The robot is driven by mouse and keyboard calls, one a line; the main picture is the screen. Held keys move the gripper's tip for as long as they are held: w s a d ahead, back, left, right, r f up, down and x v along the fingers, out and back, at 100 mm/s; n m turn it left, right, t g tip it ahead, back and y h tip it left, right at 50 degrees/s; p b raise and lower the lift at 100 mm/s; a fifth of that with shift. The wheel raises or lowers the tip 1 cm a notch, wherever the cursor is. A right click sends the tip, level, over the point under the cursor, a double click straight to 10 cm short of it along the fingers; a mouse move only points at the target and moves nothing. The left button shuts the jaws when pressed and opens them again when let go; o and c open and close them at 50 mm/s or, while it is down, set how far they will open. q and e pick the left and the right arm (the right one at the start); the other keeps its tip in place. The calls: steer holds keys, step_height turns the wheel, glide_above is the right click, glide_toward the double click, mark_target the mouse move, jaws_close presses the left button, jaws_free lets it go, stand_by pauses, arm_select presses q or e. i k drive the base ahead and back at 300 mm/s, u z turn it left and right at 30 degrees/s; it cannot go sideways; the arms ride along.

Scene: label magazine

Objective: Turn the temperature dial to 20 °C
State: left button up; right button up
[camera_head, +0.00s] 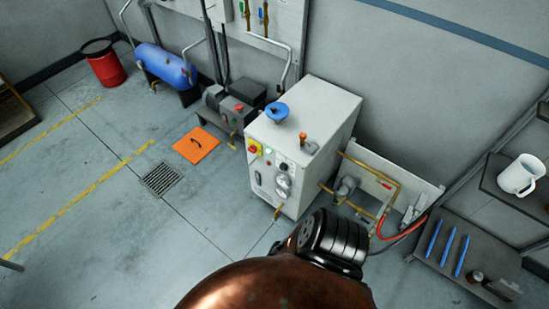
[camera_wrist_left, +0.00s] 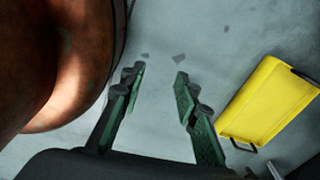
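A white cabinet (camera_head: 324,108) stands against the back wall in the head view. Its front panel carries a small black knob (camera_head: 283,166), round pale dial faces (camera_head: 284,182) below it, and a red-and-yellow switch (camera_head: 254,147). The panel is too small to read any marking, and I cannot tell which part is the temperature dial. My left gripper (camera_wrist_left: 158,77) shows in the left wrist view with its two fingers apart and nothing between them, above the grey floor. It is not visible in the head view. My right gripper is in neither view.
A blue handwheel (camera_head: 277,111) sits on top of the cabinet. Pipes (camera_head: 368,170) and a red hose (camera_head: 385,228) run at its right. A shelf with a white mug (camera_head: 520,174) stands far right. A yellow object (camera_wrist_left: 268,97) is right of my left gripper. Floor left is mostly clear.

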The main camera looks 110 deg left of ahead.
mark_target(283, 166)
steer(key=u, duration=3.5)
steer(key=k, duration=1.3)
steer(key=u, duration=0.8)
steer(key=i, duration=1.6)
steer(key=z, duration=0.65)
